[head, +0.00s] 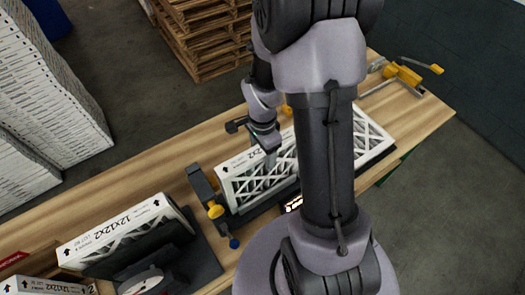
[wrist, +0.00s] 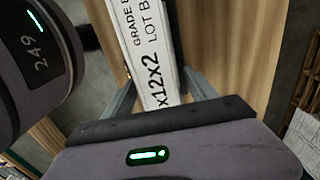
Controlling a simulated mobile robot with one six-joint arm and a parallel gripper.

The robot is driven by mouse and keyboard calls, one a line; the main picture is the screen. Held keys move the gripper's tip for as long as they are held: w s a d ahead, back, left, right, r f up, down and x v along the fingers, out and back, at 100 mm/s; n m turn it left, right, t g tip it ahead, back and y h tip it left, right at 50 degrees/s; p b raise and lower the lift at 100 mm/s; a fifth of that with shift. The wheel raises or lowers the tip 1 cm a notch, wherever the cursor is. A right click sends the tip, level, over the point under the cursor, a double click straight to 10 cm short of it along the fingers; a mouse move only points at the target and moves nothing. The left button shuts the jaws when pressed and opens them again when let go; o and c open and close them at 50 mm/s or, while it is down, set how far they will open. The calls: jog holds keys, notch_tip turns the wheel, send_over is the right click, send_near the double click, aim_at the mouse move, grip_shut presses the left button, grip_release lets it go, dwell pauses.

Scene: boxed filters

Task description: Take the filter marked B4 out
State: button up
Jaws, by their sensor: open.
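A white cardboard-framed filter (head: 237,164) with a lattice face stands on edge in a dark holder on the wooden bench; my arm hides its middle. The wrist view shows its printed edge (wrist: 150,50), reading "GRADE B", "LOT B" and "x12x2"; the characters after each B are cut off, so B4 cannot be confirmed. My gripper (head: 270,158) is at this filter's upper edge. In the wrist view its fingers (wrist: 160,92) are apart, one on each side of the edge; contact cannot be told.
A second 12x12x2 filter (head: 126,226) stands in a dark holder at left, and another (head: 45,287) at the lower left corner. A block with yellow and blue knobs (head: 203,186) adjoins the middle holder. A yellow clamp (head: 405,75) lies at the bench's right end. Pallets (head: 205,40) stand behind.

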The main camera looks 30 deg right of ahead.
grip_shut()
jog(key=shift+a+r, duration=0.15)
jog(key=shift+a, duration=0.2)
jog(key=shift+b, duration=0.6)
jog(key=shift+c, duration=2)
grip_release()
